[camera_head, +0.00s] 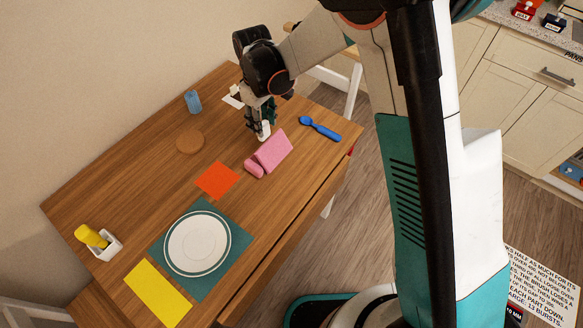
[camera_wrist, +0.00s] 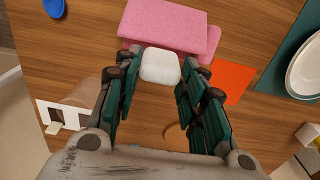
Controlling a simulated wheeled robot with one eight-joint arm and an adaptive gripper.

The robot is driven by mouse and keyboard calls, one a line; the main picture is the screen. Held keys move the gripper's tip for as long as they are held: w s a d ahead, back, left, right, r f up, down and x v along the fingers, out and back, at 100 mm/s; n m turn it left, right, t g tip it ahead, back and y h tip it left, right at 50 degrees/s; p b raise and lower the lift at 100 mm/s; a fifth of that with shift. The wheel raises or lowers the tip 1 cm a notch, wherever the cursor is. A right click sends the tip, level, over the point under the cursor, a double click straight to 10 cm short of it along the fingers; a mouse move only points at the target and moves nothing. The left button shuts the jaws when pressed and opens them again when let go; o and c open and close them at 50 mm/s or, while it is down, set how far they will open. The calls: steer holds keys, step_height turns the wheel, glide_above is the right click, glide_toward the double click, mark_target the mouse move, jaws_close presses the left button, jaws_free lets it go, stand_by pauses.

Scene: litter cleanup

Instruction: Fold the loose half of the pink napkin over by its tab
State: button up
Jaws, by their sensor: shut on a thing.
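The pink napkin (camera_head: 272,150) lies on the wooden table, with one panel appearing raised at a slant and a thicker pink part (camera_head: 254,168) at its near left end. It also shows at the top of the wrist view (camera_wrist: 165,22). My gripper (camera_head: 263,133) is low over the table at the napkin's far left edge. In the wrist view its fingers (camera_wrist: 159,78) are shut on a white rounded tab (camera_wrist: 160,65), which meets the napkin's edge. The join between tab and napkin is partly hidden.
A blue spoon (camera_head: 320,128) lies right of the napkin. An orange square (camera_head: 217,180), a brown coaster (camera_head: 190,141) and a blue cup (camera_head: 193,102) are to the left. A plate (camera_head: 197,243) on a teal mat (camera_head: 203,286) and a yellow napkin (camera_head: 157,292) are nearer.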

stand_by(0.3)
steer(key=shift+w+a+f+b, duration=0.45)
steer(key=shift+a+f+b, duration=0.05)
steer(key=shift+a+f, duration=0.1)
steer(key=o, duration=0.3)
steer(key=shift+o, duration=0.2)
steer(key=shift+r, duration=0.2)
step_height(320, 180, up, 8)
steer(key=p, duration=0.4)
steer(key=shift+f+p, duration=0.15)
steer(key=shift+p, duration=0.15)
stand_by(0.8)
stand_by(0.9)
